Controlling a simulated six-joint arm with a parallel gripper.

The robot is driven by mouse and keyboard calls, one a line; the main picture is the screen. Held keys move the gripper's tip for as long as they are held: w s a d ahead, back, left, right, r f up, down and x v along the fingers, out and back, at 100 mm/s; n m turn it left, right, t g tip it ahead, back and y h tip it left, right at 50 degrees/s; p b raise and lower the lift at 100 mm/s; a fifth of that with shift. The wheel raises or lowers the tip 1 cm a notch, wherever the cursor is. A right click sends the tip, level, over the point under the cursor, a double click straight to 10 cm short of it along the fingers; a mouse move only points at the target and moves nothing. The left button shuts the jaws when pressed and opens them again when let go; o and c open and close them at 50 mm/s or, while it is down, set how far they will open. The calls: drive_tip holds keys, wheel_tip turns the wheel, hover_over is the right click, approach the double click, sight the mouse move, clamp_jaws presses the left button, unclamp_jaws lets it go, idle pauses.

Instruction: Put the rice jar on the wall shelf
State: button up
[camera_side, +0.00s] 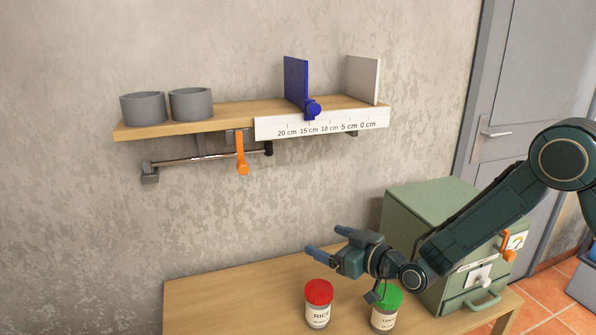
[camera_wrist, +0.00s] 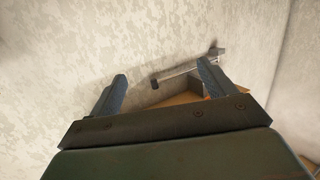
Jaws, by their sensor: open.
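The rice jar (camera_side: 319,303) stands upright on the wooden table, with a red lid and a white label reading RICE. My gripper (camera_side: 325,242) is open and empty, held above and slightly behind the rice jar, apart from it, with its fingers pointing left. The wrist view shows both blue fingers (camera_wrist: 165,90) spread with nothing between them. The wall shelf (camera_side: 235,112) is a wooden board on the wall, up and left of my gripper. A blue divider (camera_side: 296,80) and a pale end plate (camera_side: 362,79) stand on it.
Two grey pots (camera_side: 166,106) occupy the shelf's left end. A scale strip (camera_side: 320,124) runs along its front. Below hangs a metal rod with an orange handle (camera_side: 242,154). A green-lidded jar (camera_side: 386,309) stands right of the rice jar, near a green cabinet (camera_side: 425,210). The table's left is clear.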

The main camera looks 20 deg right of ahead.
drive_tip(key=s+d+r+g+h, duration=0.4)
drive_tip(key=s+d+r, duration=0.7)
drive_tip(key=s+r, duration=0.4)
drive_tip(key=s+d+m+g+h, duration=0.1)
drive_tip(key=s+d, duration=0.2)
drive_tip(key=s, duration=0.5)
drive_tip(key=s+d+r+m+g+h, duration=0.1)
drive_tip(key=s+d, duration=0.3)
drive_tip(key=s, duration=0.5)
drive_tip(key=s+d+m+g+h, duration=0.1)
drive_tip(key=s+d+m+g, duration=0.1)
drive_tip(key=s, duration=0.7)
drive_tip(key=shift+d+r+m+g, duration=0.2)
drive_tip(key=shift+d+m+g, duration=0.3)
drive_tip(key=shift+d, duration=0.4)
drive_tip(key=shift+o, duration=0.6)
drive_tip(key=shift+s, duration=0.2)
drive_tip(key=shift+w, duration=0.15)
